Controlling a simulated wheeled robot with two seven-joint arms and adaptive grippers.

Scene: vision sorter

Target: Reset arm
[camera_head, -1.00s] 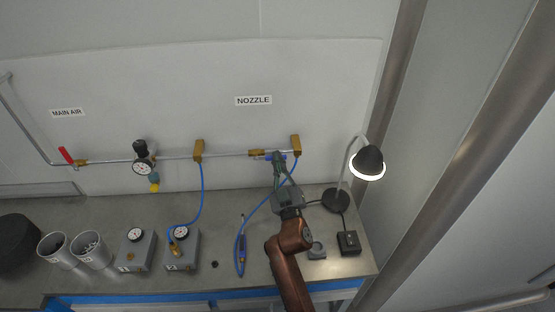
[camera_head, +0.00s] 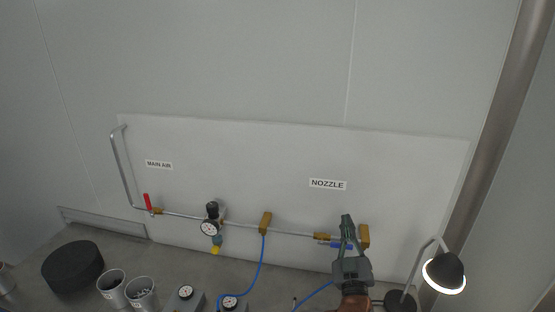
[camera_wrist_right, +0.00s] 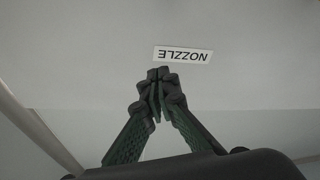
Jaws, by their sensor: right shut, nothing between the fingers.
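My right gripper (camera_head: 347,221) is in front of the white back panel, at the right part of the air pipe. It covers part of the pipe between two brass fittings, close to a blue valve handle (camera_head: 341,245). In the wrist view its green fingers (camera_wrist_right: 157,75) meet at the tips with nothing between them. The NOZZLE label (camera_head: 328,184) is on the panel above and left of the gripper; it also shows upside down in the wrist view (camera_wrist_right: 183,54). My left gripper is in neither view.
A lit desk lamp (camera_head: 446,270) stands right of my arm. A pressure gauge (camera_head: 209,228) and red valve handle (camera_head: 147,202) are on the pipe. Grey cups (camera_head: 112,289), gauge boxes and a black round object (camera_head: 73,268) sit on the bench. The wall above is clear.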

